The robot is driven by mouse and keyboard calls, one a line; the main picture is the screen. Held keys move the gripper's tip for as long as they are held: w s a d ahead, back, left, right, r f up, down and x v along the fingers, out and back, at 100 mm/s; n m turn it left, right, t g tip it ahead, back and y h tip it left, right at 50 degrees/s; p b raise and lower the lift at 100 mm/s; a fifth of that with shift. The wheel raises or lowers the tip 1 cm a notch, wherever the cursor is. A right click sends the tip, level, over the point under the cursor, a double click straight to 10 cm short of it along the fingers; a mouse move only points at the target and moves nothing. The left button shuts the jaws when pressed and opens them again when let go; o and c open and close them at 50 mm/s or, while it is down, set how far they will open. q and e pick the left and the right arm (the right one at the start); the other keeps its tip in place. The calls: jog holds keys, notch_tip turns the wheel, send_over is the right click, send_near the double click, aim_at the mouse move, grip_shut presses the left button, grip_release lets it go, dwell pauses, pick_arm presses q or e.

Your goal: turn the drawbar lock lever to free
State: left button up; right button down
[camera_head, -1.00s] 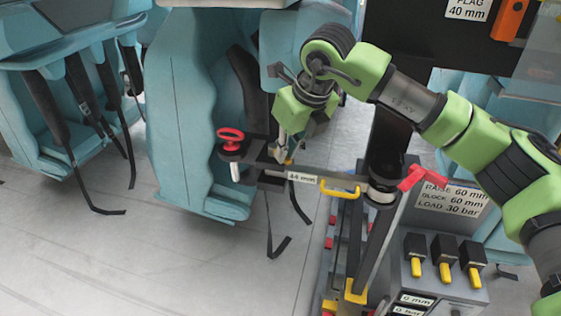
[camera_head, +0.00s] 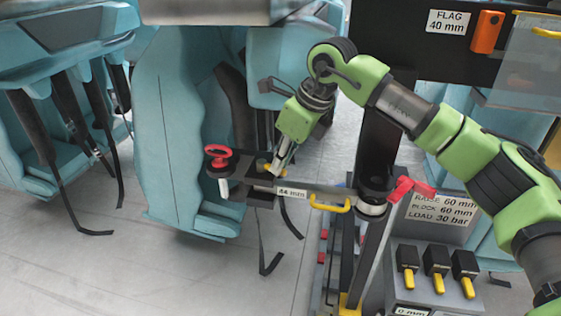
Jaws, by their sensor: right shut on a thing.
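The drawbar (camera_head: 330,190) is a dark bar running left from an upright post, with a 44 mm label on it. Its left end carries a red handwheel (camera_head: 218,155). A small yellow-ended lever (camera_head: 265,168) shows beside my fingertips on that end, and I take it to be the lock lever. Most of it is hidden by the fingers. My right gripper (camera_head: 275,168) comes down from above, tilted, and is shut on this lever. A red lever (camera_head: 402,188) sits at the post, apart from the gripper. My left gripper is not in view.
Teal coaster cars (camera_head: 170,130) with hanging black straps stand at the left and behind. A grey control box (camera_head: 425,285) with several yellow-tipped switches stands at lower right. A dark board (camera_head: 410,45) with a FLAG 40 mm sign is above. Pale floor is open at lower left.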

jog(key=shift+r, duration=0.1)
jog(key=c, duration=2.1)
grip_release()
jog(key=shift+c, duration=0.2)
jog(key=v, duration=1.2)
